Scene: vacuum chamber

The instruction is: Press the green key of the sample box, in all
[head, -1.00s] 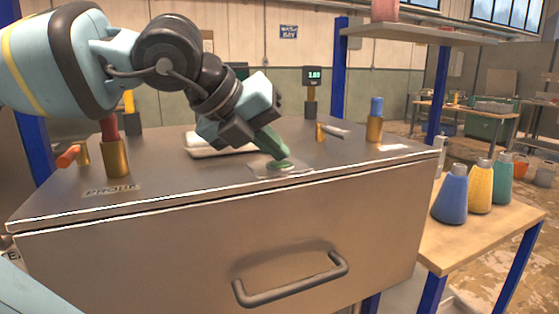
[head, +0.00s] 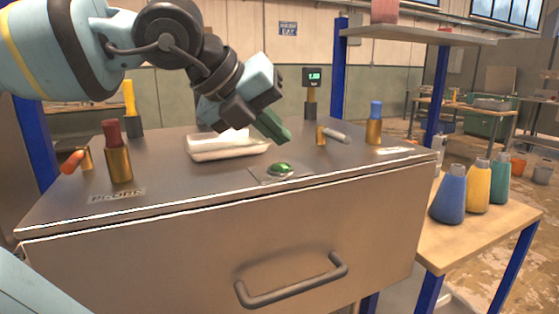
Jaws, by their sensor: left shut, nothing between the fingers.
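The green key (head: 281,169) is a shiny green dome on a small flat plate near the front edge of the sample box (head: 220,235), a large metal box with a handle on its front. My left gripper (head: 284,138) has green fingertips, is shut and empty, and hangs just above and behind the key, apart from it. The key is in full view. My right gripper is not in view; a pale blue part of my body shows at the lower left.
A small display (head: 313,78) stands behind. Blue, yellow and green flasks (head: 451,195) stand on the table at the right.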

